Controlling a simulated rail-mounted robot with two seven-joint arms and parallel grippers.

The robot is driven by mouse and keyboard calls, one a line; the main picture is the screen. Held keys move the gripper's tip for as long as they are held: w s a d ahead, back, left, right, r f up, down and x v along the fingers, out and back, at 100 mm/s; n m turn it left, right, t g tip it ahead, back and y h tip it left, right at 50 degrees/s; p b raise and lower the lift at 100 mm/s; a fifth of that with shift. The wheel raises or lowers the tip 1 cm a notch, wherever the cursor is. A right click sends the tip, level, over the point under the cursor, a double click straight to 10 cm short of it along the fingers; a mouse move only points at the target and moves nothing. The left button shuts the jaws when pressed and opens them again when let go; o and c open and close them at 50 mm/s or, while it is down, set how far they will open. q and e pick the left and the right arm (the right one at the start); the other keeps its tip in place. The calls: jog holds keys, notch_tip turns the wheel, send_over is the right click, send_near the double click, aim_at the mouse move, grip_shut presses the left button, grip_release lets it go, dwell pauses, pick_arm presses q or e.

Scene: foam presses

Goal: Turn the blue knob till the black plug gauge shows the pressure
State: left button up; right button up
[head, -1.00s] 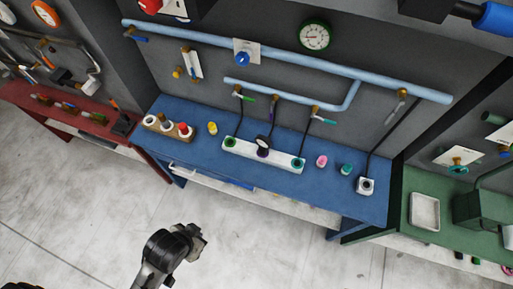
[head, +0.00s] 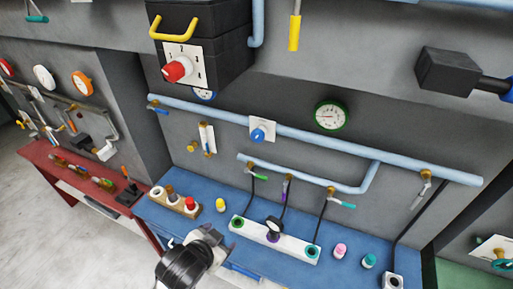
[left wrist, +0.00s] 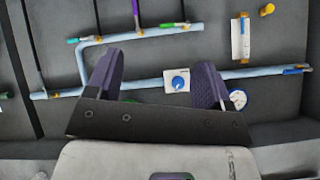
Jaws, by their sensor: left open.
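The blue knob (head: 258,135) sits on a white plate on the light-blue wall pipe. In the left wrist view the blue knob (left wrist: 178,83) appears between my spread fingers, beyond them and untouched. My left gripper (head: 218,236) is in front of the bench, below the knob; in the left wrist view the gripper (left wrist: 160,62) is open and empty. My right gripper is out of view.
A green-rimmed gauge (head: 331,115) hangs right of the knob. Lower pipe (head: 310,178) carries several coloured valve handles. A black box with a red knob (head: 178,69) juts out above left. Coloured plugs and a wooden holder (head: 178,205) stand on the bench (head: 215,187).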

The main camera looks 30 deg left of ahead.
pick_arm(q)
jog(key=w+a+r+t+y+b, duration=0.1)
jog(key=w+a+r+t+b, duration=0.15)
jog(key=w, duration=0.45)
jog(key=w+a+r+t+y+b, duration=0.1)
jog(key=w+a+r, duration=0.25)
jog(key=w, duration=0.45)
jog(key=n+t+h, duration=0.2)
jog(key=n+t, duration=0.2)
jog(key=t, duration=0.1)
send_near(256, 137)
jog(key=shift+n, duration=0.3)
jog(key=w, duration=0.2)
jog(key=w+p, duration=0.1)
jog(key=w, duration=0.2)
jog(key=w+p, duration=0.1)
jog(key=w, duration=0.2)
jog(key=shift+w+a+r, duration=0.15)
jog(key=shift+w+a, duration=0.05)
jog(key=shift+a, duration=0.05)
jog(key=shift+w, duration=1.05)
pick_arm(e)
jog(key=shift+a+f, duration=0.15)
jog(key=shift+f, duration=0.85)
pick_arm(q)
jog(key=c, duration=0.3)
jog(key=shift+p, duration=0.3)
jog(key=c, duration=0.6)
